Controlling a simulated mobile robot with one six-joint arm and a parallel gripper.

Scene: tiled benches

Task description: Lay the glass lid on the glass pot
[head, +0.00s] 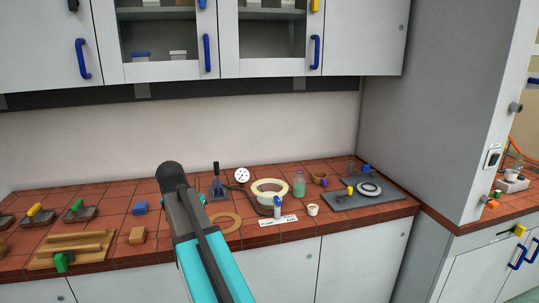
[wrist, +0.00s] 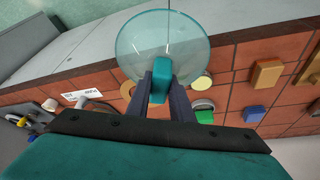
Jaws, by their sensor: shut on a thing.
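The glass lid (wrist: 190,38) is a clear, pale disc with a teal knob (wrist: 161,66), at the top of the wrist view. My gripper (wrist: 161,78) is shut on that knob, with a dark finger on either side. Bench things show through the lid's lower edge. In the head view the arm hides the gripper and lid. A pale round vessel (head: 270,186) with a thick cream rim stands on the bench right of my arm. It may be the glass pot, but I cannot tell for certain. In the wrist view I cannot make out the pot.
A wooden ring (head: 225,222) lies right of my arm. A green bottle (head: 299,184) and small white cup (head: 312,209) stand near the vessel. A grey plate (head: 350,202) with apparatus is farther right. Blocks (head: 137,235) and wooden boards (head: 72,249) lie left.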

